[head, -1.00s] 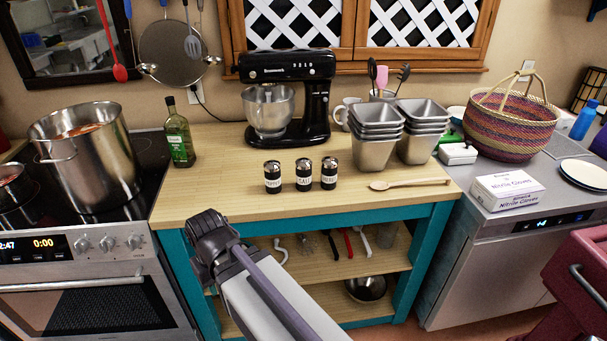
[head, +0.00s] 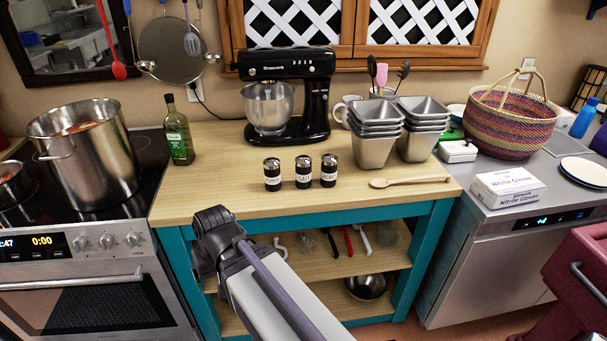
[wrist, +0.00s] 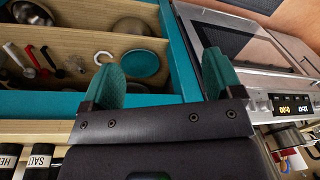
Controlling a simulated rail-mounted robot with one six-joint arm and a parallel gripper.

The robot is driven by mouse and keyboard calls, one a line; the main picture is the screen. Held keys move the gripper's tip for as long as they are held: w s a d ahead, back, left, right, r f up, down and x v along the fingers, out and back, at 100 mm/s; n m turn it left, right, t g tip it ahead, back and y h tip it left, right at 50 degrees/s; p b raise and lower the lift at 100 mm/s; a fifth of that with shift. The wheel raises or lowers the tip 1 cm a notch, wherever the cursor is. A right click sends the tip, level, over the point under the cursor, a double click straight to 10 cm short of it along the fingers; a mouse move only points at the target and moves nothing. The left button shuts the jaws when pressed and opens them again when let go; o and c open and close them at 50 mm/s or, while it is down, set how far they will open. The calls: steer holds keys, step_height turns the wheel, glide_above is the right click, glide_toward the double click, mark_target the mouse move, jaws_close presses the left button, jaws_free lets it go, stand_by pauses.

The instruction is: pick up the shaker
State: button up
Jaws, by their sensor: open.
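Three dark shakers with silver caps and white labels stand upright in a row on the wooden counter: a pepper shaker (head: 272,174), a salt shaker (head: 303,172) and a herbs shaker (head: 329,170). The task does not say which one is meant. In the wrist view the salt shaker (wrist: 42,160) and herbs shaker (wrist: 9,158) show at the lower left, cut off by the edge. My gripper (wrist: 160,62) is open and empty, its green fingers apart beside the counter's teal front. In the head view my arm hides its fingers, in front of and below the counter edge.
A black stand mixer (head: 288,98) stands behind the shakers. Metal tins (head: 375,150) and a wooden spoon (head: 410,182) lie to the right. An oil bottle (head: 179,135) and a stove with a steel pot (head: 85,160) are left. The counter before the shakers is clear.

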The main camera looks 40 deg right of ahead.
steer(key=w+d+f+m+t+y+b, duration=0.3)
steer(key=w+d+m+t+b, duration=0.4)
steer(key=m, duration=0.4)
steer(key=w+d+r+m+t+h+b, duration=0.1)
steer(key=d+m+t, duration=0.1)
steer(key=d+m, duration=0.3)
steer(key=w+d+r+m+t+h+b, duration=0.1)
steer(key=d+r+m+t+h+b, duration=0.1)
steer(key=d+m, duration=0.4)
steer(key=w+d+r+m+t+h+b, duration=0.1)
steer(key=d+m+t, duration=0.3)
steer(key=d+m, duration=0.1)
steer(key=shift+w+d+r+m+h, duration=0.15)
steer(key=shift+d+r+m+h, duration=0.05)
steer(key=shift+d+m+h, duration=0.25)
steer(key=m+h+b, duration=0.2)
steer(key=m+h, duration=0.5)
steer(key=m, duration=0.5)
glide_toward(306, 176)
steer(key=w, duration=0.1)
steer(key=shift+n, duration=0.25)
steer(key=x, duration=1.1)
steer(key=shift+w+d+p, duration=0.25)
steer(key=shift+d+p, duration=0.05)
steer(key=shift+p, duration=0.1)
steer(key=shift+s, duration=0.1)
steer(key=c, duration=1.2)
